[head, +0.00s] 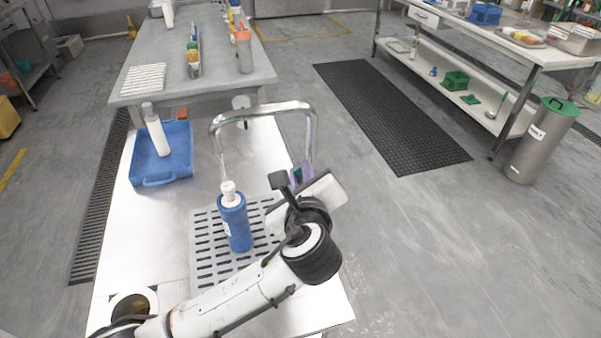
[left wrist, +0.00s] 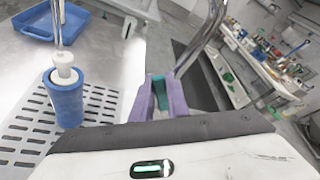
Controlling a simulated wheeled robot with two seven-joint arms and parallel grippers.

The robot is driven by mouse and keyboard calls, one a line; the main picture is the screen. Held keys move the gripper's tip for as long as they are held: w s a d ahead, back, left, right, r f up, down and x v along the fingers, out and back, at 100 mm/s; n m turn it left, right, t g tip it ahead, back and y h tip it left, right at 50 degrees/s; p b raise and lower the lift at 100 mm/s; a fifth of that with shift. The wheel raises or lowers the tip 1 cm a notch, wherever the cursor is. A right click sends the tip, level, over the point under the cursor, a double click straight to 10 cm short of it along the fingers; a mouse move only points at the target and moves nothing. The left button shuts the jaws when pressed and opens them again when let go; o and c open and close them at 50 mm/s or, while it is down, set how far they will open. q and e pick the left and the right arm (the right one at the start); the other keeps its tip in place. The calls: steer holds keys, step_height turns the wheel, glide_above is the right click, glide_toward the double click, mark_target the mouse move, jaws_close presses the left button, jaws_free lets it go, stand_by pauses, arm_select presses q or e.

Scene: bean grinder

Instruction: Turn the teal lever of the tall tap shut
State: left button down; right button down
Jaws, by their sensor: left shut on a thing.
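The tall tap (head: 265,108) is a chrome pipe bent in an upside-down U, and its right leg also shows in the left wrist view (left wrist: 197,38). Its spout end hangs over a blue bottle with a white top (head: 236,228), which also shows in the left wrist view (left wrist: 65,98). My left gripper (head: 300,174) has purple fingers beside the tap's right leg. In the left wrist view these fingers (left wrist: 162,100) are shut on the teal lever (left wrist: 160,91). The fingers and wrist hide most of the lever and the tap's base. My right gripper is out of view.
The bottle stands on a slotted grey drain grid (head: 203,250). A blue tray (head: 165,181) with a white bottle (head: 156,135) lies at the back left of the counter. A grey table (head: 225,85) stands behind. The floor to the right is open, with a black mat (head: 390,115).

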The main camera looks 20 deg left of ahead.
arm_select(q)
steer(key=c, duration=1.7)
jaws_free()
steer(key=v, duration=1)
steer(key=shift+s+d, duration=0.1)
steer(key=shift+s, duration=0.1)
